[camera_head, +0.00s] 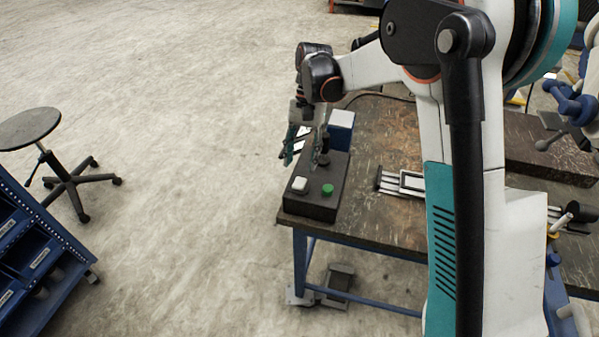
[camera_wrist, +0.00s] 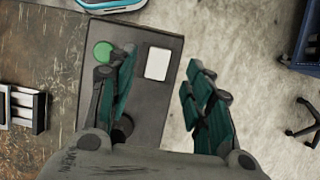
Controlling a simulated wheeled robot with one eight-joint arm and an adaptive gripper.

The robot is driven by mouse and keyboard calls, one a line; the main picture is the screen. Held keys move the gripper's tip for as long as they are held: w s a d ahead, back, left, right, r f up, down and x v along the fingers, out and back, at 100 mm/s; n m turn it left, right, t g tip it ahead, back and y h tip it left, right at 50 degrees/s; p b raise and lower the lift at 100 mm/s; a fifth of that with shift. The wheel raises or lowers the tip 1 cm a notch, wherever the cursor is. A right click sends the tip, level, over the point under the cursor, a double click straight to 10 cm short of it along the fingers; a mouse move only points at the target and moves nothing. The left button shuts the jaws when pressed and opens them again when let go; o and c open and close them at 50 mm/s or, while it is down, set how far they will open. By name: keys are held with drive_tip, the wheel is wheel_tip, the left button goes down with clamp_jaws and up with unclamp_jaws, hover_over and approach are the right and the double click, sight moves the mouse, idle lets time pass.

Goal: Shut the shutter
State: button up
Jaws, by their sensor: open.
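A dark control box (camera_head: 309,207) sits at the near left corner of the workbench. On it are a white square button (camera_head: 300,184), a green round button (camera_head: 328,189) and a black knob (camera_head: 323,160). A light framed piece on rails (camera_head: 403,183) lies to the right; I cannot tell which part is the shutter. My gripper (camera_head: 304,147) is open and empty over the box. In the wrist view my gripper (camera_wrist: 160,62) has the white button (camera_wrist: 157,63) between its fingers. The left finger is beside the green button (camera_wrist: 103,52) and partly hides the knob (camera_wrist: 122,127).
A blue block with a white top (camera_head: 340,127) stands behind the box. The workbench top (camera_head: 385,140) is bare around the framed piece. A round stool (camera_head: 30,128) and a blue bin rack (camera_head: 35,245) stand on the floor at left, apart from the bench.

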drive_tip(key=v, duration=0.5)
drive_tip(key=shift+r, duration=0.3)
drive_tip(key=s+d+r+n+t, duration=0.1)
drive_tip(key=s+d+r+t, duration=0.4)
drive_tip(key=s+d+r, duration=0.5)
drive_tip(key=s+d+f+n+t, duration=0.1)
drive_tip(key=s+d+t, duration=0.1)
drive_tip(key=s, duration=0.5)
drive_tip(key=s+d+f+n+t+h, duration=0.1)
drive_tip(key=s+d+f+n+t, duration=0.1)
drive_tip(key=s, duration=0.6)
drive_tip(key=d+t, duration=0.1)
drive_tip(key=t, duration=0.1)
drive_tip(key=shift+f+t+h, duration=0.2)
drive_tip(key=shift+t+h, duration=0.1)
